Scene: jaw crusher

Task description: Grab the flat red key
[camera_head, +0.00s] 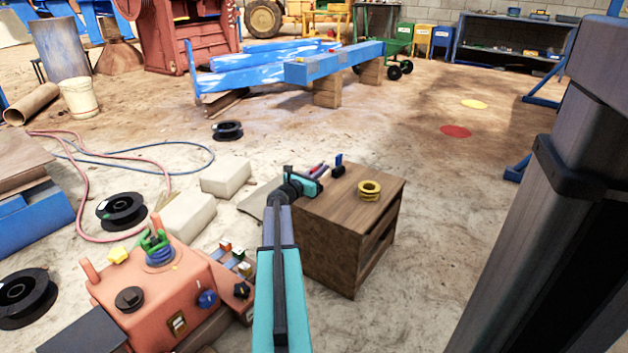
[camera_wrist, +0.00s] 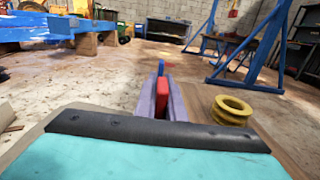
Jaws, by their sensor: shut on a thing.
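The flat red key (camera_wrist: 162,104) is between the two pale purple fingers of my gripper (camera_wrist: 161,92) in the wrist view. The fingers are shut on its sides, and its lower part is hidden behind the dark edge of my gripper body. In the head view my gripper (camera_head: 319,169) is at the far left part of the wooden cabinet's top, with a bit of red showing at the fingers. I cannot tell whether the key still touches the top.
A small blue piece (camera_head: 338,159) stands just beyond my fingertips. A yellow spool (camera_head: 369,190) sits on the wooden cabinet (camera_head: 335,229), to the right. An orange machine box (camera_head: 150,290) with knobs stands at the lower left. Open floor lies behind the cabinet.

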